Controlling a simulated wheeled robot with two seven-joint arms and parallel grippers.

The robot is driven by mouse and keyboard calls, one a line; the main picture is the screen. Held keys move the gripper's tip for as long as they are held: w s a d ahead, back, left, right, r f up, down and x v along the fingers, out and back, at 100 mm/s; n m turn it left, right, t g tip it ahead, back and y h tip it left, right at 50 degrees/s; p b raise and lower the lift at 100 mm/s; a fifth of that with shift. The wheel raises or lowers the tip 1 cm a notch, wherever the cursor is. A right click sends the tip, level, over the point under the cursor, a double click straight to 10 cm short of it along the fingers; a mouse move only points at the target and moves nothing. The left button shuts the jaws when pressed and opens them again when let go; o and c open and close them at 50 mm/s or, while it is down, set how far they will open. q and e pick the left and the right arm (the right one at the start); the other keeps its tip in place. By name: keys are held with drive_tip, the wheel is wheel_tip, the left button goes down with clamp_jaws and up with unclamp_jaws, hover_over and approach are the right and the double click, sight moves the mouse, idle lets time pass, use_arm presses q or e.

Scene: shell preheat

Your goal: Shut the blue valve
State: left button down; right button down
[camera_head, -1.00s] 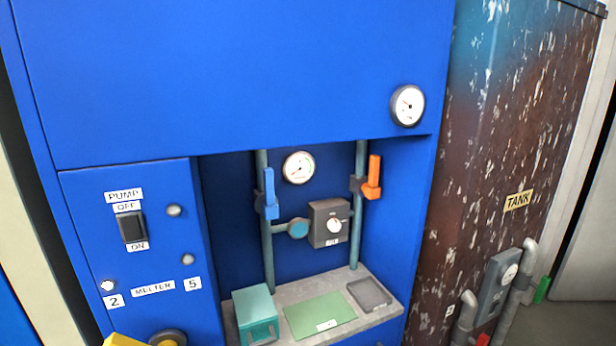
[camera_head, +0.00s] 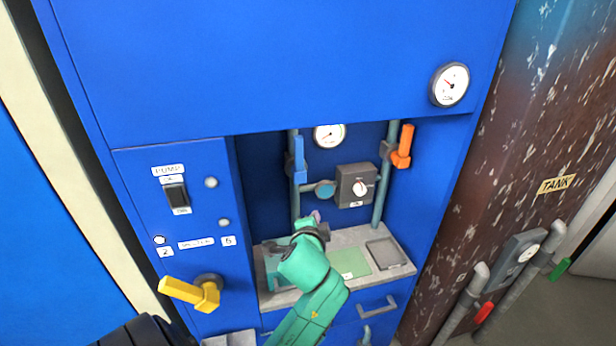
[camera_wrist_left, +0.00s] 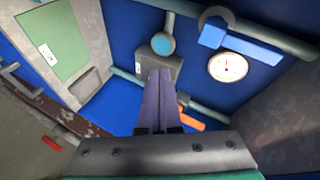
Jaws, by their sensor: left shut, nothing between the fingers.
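The blue valve (camera_head: 299,158) is on the left vertical pipe inside the cabinet recess; its handle stands upright, along the pipe. In the left wrist view its blue handle (camera_wrist_left: 245,45) shows at the upper right, beside the round gauge. My left gripper (camera_head: 317,217) is in front of the recess, below the blue valve and apart from it. In the left wrist view its purple-grey fingers (camera_wrist_left: 160,78) are together and empty, pointing toward the grey box and teal disc. My right gripper is not in view.
An orange valve (camera_head: 403,147) is on the right pipe, with a grey dial box (camera_head: 355,186) between the pipes. A grey shelf (camera_head: 287,299) lies below. A yellow handle (camera_head: 190,292) sticks out at lower left. A rusty tank (camera_head: 500,190) stands right.

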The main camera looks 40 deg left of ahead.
sight(299, 160)
use_arm(q)
drive_tip(key=w+a+r+m+t+y, duration=0.1)
drive_tip(key=w+r+m+t+y, duration=0.2)
drive_tip(key=r, duration=0.7)
drive_tip(key=shift+w+a+r+m, duration=0.15)
drive_tip(key=shift+w+r+m, duration=0.1)
drive_tip(key=shift+r+m, duration=0.1)
drive_tip(key=w+a+p, duration=0.5)
drive_tip(key=a, duration=0.3)
drive_tip(key=shift+a+f, duration=0.15)
